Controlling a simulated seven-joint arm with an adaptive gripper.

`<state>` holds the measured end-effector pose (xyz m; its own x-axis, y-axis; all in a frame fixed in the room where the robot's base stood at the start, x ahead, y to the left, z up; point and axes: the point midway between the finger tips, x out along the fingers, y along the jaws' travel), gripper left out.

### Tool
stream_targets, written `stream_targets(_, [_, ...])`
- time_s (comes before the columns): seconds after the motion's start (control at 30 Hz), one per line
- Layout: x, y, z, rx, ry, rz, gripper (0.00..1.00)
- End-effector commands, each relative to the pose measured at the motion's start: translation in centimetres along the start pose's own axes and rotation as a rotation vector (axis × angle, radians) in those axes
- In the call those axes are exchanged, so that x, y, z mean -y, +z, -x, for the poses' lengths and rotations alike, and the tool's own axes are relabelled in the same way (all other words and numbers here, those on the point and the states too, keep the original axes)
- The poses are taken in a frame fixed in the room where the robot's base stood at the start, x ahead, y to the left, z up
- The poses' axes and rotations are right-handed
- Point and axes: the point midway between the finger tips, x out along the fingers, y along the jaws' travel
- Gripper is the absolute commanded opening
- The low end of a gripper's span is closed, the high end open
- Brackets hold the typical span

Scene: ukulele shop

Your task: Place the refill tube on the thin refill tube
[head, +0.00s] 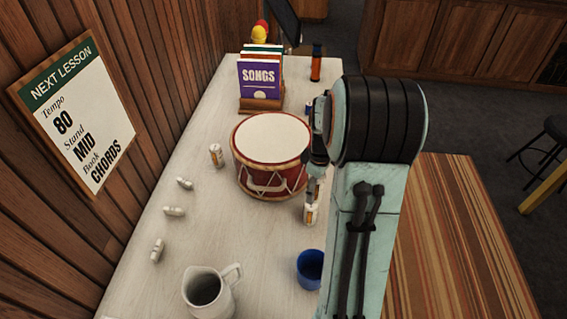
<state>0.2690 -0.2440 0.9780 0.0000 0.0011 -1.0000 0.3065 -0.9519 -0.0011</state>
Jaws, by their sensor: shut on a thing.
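My gripper (315,158) is beside the drum's right side, partly hidden by my arm. It is shut on a small tube (314,187), of which only a little shows below the fingers. A white and orange tube (310,214) stands upright on the table right below it. I cannot tell whether the two touch. Another small white tube with an orange band (216,155) stands left of the drum. I cannot tell from the labels which tube is the thin one.
A red drum (271,155) stands mid-table, close to my gripper. A white pitcher (208,292) and blue cup (310,268) are near the front. Songbooks (260,80) and an orange bottle (316,64) stand behind. Small white pieces (174,211) lie at left.

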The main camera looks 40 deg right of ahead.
Motion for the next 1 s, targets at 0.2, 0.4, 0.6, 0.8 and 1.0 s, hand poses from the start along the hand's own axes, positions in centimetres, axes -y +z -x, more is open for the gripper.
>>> stream_targets(0.2, [-1.8, -1.1, -2.5, 0.000, 0.000, 0.001, 0.02])
stream_targets(0.4, [-2.3, -1.4, -5.0, 0.000, -0.002, 0.001, 0.02])
stream_targets(0.6, [-2.4, -1.4, -6.3, -0.001, 0.001, 0.001, 0.02])
stream_targets(0.8, [-2.4, -1.4, -6.3, -0.001, 0.001, 0.001, 0.02])
stream_targets(1.0, [-2.3, -1.4, -6.6, -0.001, 0.001, 0.002, 0.64])
